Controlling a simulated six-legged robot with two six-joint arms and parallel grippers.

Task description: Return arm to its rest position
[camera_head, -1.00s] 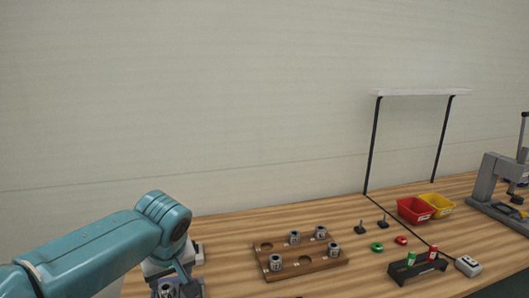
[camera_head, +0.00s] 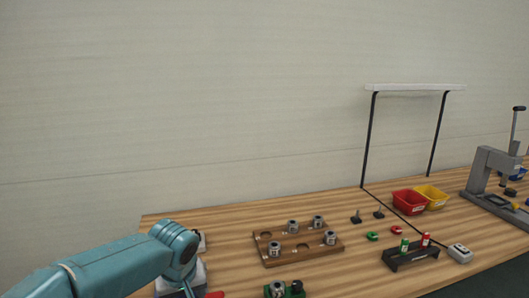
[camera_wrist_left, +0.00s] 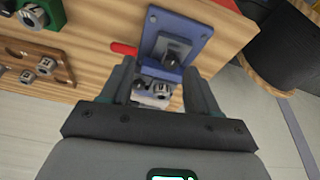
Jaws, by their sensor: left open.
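My left arm (camera_head: 120,266) is teal and comes in from the lower left in the head view. Its gripper end is at the bottom edge there, its fingertips not clear. In the left wrist view my left gripper (camera_wrist_left: 160,75) is open, with its two dark fingers apart. A blue fixture (camera_wrist_left: 188,28) with a grey metal part on it lies just beyond the fingertips. Another pale metal piece (camera_wrist_left: 153,92) shows between the fingers, and I cannot tell whether they touch it. My right gripper is in neither view.
A wooden board (camera_head: 268,257) with holes and several metal cylinders lies on the bench. A green fixture (camera_head: 277,290) is at the bottom edge. Red (camera_head: 408,202) and yellow (camera_head: 431,196) bins, a black holder (camera_head: 405,258) and a grey press (camera_head: 485,175) stand to the right.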

